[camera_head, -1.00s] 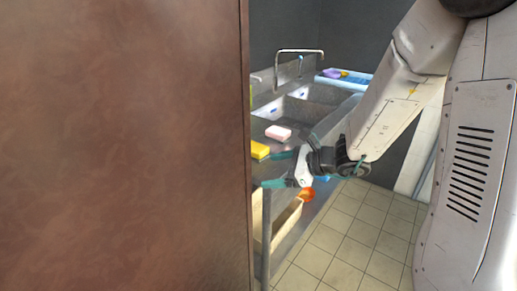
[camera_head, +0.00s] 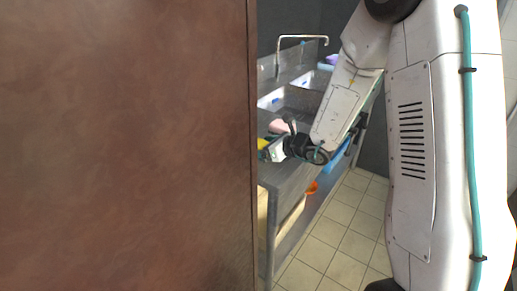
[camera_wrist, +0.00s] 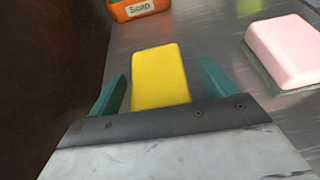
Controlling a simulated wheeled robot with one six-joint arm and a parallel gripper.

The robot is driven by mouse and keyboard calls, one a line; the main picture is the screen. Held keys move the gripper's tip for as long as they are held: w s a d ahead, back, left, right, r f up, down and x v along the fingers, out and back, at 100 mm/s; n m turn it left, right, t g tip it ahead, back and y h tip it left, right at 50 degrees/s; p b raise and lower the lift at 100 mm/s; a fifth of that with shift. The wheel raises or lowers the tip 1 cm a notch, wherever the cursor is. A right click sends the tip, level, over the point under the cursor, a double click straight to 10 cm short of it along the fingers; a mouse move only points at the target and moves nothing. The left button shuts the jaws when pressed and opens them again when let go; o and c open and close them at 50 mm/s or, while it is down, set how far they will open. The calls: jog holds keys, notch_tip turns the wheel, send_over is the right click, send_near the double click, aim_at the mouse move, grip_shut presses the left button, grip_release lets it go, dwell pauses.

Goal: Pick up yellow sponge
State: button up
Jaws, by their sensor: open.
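The yellow sponge (camera_wrist: 160,78) lies on the grey metal counter in the wrist view. My gripper (camera_wrist: 164,80) is open, with one teal finger on each side of the sponge and gaps between the fingers and its sides. The fingers do not grip it. In the head view only a small part of the yellow sponge (camera_head: 262,144) shows, partly hidden by the brown panel and my gripper (camera_head: 268,148).
A pink sponge or soap block (camera_wrist: 285,48) lies to the right. An orange container labelled soap (camera_wrist: 138,8) stands beyond. A dark wall borders the left side. The brown panel (camera_head: 125,145) blocks much of the head view. Sink basins (camera_head: 290,98) lie behind.

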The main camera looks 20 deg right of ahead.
jog(key=shift+w+a+f, duration=0.2)
jog(key=shift+w+a, duration=0.15)
jog(key=shift+w, duration=0.1)
jog(key=c, duration=1)
jog(key=shift+c, duration=0.2)
jog(key=shift+r, duration=0.1)
